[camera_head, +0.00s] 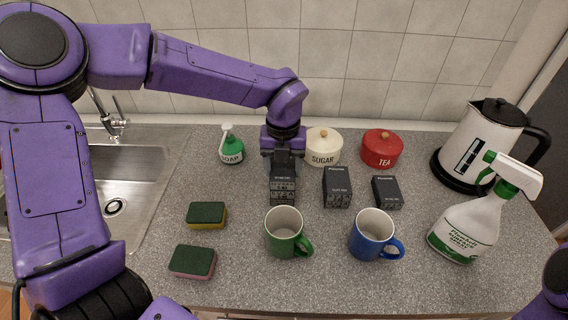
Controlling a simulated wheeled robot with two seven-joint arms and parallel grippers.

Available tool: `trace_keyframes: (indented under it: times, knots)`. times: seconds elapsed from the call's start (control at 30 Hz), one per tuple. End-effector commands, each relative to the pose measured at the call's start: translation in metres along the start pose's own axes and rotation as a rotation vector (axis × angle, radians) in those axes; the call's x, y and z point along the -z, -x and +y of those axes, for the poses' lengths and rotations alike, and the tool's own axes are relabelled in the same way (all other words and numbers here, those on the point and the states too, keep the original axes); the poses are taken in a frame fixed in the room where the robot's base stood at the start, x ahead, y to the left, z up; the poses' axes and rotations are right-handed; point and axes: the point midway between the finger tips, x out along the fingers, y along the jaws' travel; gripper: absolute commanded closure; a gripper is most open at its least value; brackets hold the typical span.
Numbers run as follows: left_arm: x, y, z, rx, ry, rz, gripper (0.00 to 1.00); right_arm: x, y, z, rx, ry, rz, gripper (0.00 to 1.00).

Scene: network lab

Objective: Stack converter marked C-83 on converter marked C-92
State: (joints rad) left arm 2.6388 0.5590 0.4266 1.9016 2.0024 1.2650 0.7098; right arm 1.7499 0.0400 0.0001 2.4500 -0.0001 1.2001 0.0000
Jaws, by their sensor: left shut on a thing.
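Dark grey box-shaped converters stand on the counter; their markings are too small to read, so I cannot tell which is C-83 or C-92. My left gripper (283,160) points down and is shut on the left converter (284,184). The front below the gripper looks tall and banded, like one converter over another, but I cannot tell for sure whether they touch. A middle converter (337,186) stands to its right, apart from it. A smaller converter (387,191) stands farther right. My right gripper is out of view.
A green mug (284,235) and blue mug (371,236) stand in front. Soap bottle (231,148), sugar jar (324,149) and red tea jar (381,149) stand behind. Sponges (206,214) and the sink (130,185) are left; kettle (478,145) and spray bottle (470,225) are right.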

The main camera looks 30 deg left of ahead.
Motion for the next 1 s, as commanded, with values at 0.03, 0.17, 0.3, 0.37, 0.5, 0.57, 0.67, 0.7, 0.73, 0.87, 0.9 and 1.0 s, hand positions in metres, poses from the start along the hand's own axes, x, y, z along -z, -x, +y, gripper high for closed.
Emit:
trace_keyframes:
  times: [0.03, 0.17, 0.3, 0.37, 0.5, 0.57, 0.67, 0.7, 0.73, 0.87, 0.9, 1.0]
  knots:
    - [0.000, 0.001, 0.000, 0.001, 0.000, -0.001, 0.83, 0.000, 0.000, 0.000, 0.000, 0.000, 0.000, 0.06]
    - [0.000, 0.000, -0.001, 0.001, 0.000, -0.001, 0.83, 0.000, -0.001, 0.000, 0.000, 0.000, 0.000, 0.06]
    - [0.000, -0.002, 0.000, 0.001, 0.000, 0.000, 0.24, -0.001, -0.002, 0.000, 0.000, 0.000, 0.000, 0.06]
    - [0.000, -0.002, 0.000, 0.000, 0.000, 0.000, 0.11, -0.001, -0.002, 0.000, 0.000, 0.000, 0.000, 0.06]
    - [0.000, -0.002, 0.000, 0.000, 0.000, 0.000, 0.11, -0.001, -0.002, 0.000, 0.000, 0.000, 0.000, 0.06]
    - [0.000, -0.002, 0.000, 0.000, 0.000, 0.000, 0.11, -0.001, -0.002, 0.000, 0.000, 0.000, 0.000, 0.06]
    - [0.000, 0.002, 0.000, 0.000, 0.000, -0.001, 0.11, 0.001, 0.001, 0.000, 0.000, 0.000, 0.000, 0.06]
    - [0.000, 0.005, -0.001, 0.001, 0.000, -0.002, 0.11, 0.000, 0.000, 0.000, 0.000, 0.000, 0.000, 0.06]
    - [-0.001, 0.008, -0.001, 0.002, 0.001, -0.004, 0.11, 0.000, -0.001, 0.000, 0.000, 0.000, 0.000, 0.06]
    - [-0.001, 0.036, -0.001, 0.005, 0.001, -0.005, 0.11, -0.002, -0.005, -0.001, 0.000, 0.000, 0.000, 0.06]
    - [-0.001, 0.048, -0.001, 0.005, 0.002, -0.007, 0.11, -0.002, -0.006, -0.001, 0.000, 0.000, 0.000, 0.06]
    - [-0.001, 0.074, -0.001, 0.003, 0.001, -0.006, 0.11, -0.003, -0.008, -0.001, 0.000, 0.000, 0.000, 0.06]
